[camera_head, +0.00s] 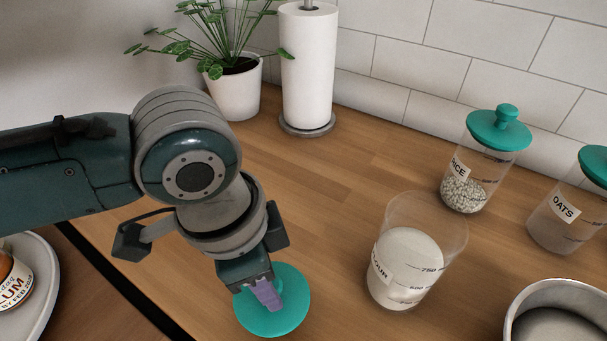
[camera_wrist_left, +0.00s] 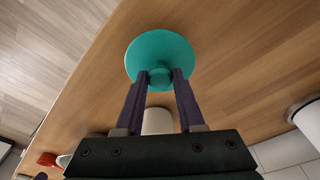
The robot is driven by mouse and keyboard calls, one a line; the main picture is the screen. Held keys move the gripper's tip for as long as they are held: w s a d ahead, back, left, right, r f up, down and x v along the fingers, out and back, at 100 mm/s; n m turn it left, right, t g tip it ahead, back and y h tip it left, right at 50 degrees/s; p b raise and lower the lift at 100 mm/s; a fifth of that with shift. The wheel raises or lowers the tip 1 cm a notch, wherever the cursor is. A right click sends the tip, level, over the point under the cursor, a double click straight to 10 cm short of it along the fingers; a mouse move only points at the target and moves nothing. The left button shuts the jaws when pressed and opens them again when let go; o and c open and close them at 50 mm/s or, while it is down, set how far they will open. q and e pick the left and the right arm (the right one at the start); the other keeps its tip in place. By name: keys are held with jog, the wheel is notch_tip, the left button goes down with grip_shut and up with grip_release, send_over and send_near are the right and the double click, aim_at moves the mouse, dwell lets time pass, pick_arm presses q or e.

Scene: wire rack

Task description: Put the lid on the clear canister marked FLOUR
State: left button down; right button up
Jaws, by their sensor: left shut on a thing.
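The clear canister marked FLOUR (camera_head: 412,265) stands open on the counter, partly filled with white flour, its label facing left. A teal round lid (camera_head: 290,312) is to its left, near the counter's front edge; it also shows in the left wrist view (camera_wrist_left: 160,48). My left gripper (camera_head: 268,296) is above the lid, its purple fingers shut on the lid's knob. In the left wrist view the fingers (camera_wrist_left: 160,77) are on either side of the knob. I cannot tell whether the lid touches the counter. My right gripper is not in view.
A lidded RICE canister (camera_head: 466,175) and a lidded OATS canister (camera_head: 562,218) stand behind and right of the flour. A metal pot (camera_head: 515,298) is at the lower right. A paper towel roll (camera_head: 307,70) and potted plant (camera_head: 237,90) stand behind. The wooden counter (camera_head: 330,190) between is clear.

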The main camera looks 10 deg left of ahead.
pick_arm(q)
jog(key=shift+r+p, duration=2.1)
jog(key=shift+r, duration=0.05)
jog(key=shift+f, duration=0.1)
